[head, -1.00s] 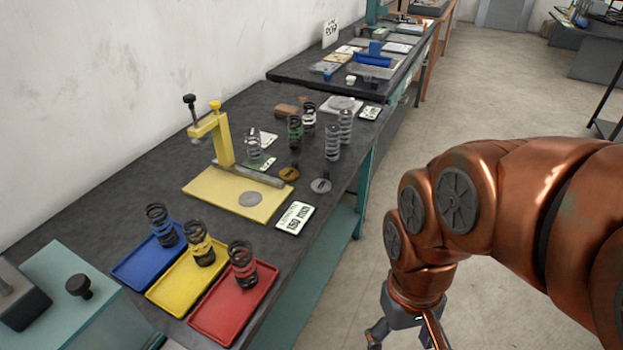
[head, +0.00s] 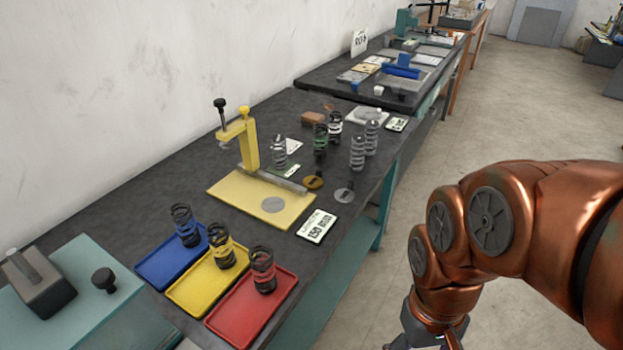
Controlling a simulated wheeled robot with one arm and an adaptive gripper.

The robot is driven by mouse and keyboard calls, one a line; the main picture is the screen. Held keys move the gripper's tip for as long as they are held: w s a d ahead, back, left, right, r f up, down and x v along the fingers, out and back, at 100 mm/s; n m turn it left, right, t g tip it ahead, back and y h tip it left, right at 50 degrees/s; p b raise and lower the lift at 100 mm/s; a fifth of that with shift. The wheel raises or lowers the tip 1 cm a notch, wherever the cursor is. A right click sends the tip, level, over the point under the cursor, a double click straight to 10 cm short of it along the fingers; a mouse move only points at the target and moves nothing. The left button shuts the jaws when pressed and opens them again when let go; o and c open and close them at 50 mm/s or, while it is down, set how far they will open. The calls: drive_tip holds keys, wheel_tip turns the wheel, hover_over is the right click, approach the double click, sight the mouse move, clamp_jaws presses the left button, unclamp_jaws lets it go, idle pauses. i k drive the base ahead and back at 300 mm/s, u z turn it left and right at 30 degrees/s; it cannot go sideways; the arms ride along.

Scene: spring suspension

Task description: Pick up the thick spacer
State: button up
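Two small round pieces with dark upright stems or knobs lie on the dark bench: a brass-coloured disc (head: 313,183) and a grey disc (head: 344,195). They are right of the yellow press fixture (head: 235,190). I cannot tell which piece, if either, is the thick spacer. My gripper (head: 428,340) hangs at the bottom edge, right of the bench and apart from these pieces. Its fingers are mostly cut off by the frame, so its opening does not show.
Blue (head: 160,268), yellow (head: 190,292) and red (head: 240,315) trays each hold a spring. Several more springs stand behind the discs, near a brown block (head: 313,118). A label card (head: 316,226) lies at the bench's front edge. The floor (head: 450,135) right of the bench is clear.

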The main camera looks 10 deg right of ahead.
sight(313, 183)
drive_tip(key=u, duration=2.8)
drive_tip(key=k, duration=0.75)
drive_tip(key=z, duration=1.45)
drive_tip(key=i, duration=0.5)
